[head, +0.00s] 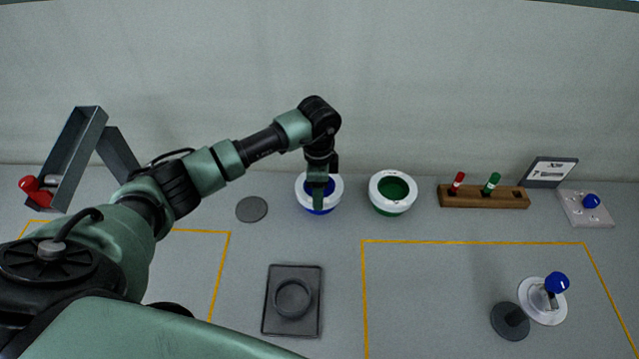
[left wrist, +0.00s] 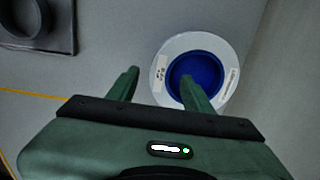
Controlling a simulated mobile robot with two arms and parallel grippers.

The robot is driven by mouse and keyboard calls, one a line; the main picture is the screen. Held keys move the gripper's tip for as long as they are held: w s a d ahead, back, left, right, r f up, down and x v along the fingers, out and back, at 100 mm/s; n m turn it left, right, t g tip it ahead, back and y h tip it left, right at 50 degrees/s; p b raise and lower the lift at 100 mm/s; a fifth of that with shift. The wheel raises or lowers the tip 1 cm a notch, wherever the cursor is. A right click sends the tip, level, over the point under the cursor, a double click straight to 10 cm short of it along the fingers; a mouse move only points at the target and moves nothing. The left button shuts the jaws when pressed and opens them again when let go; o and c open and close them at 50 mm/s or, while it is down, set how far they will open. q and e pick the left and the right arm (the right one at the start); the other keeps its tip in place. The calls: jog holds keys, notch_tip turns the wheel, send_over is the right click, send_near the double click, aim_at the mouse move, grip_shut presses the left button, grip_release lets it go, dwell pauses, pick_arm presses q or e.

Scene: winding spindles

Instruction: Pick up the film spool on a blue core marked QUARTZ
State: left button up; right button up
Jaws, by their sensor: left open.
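The film spool on a blue core (head: 304,199) stands at the back of the table, a white ring around a blue centre. It also shows in the left wrist view (left wrist: 173,52), with small labels on its white face too small to read. My left gripper (head: 318,199) is over the spool, pointing down, and hides part of it. In the left wrist view the gripper (left wrist: 160,82) is open, with one finger over the blue core and the other outside the white ring. I cannot tell how far down the fingers reach. My right gripper is not in view.
A spool on a green core (head: 374,192) stands just right of the blue one. A grey disc (head: 252,209) lies to the left. A dark square tray (head: 270,328) is in front. A wooden rack (head: 484,203) with red and green pegs stands further right.

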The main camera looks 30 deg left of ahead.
pick_arm(q)
jog(key=shift+f, duration=1.2)
jog(key=c, duration=0.8)
grip_shut()
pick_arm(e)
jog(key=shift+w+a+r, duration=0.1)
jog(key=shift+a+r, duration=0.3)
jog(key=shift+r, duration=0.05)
pick_arm(q)
jog(key=shift+r, duration=0.1)
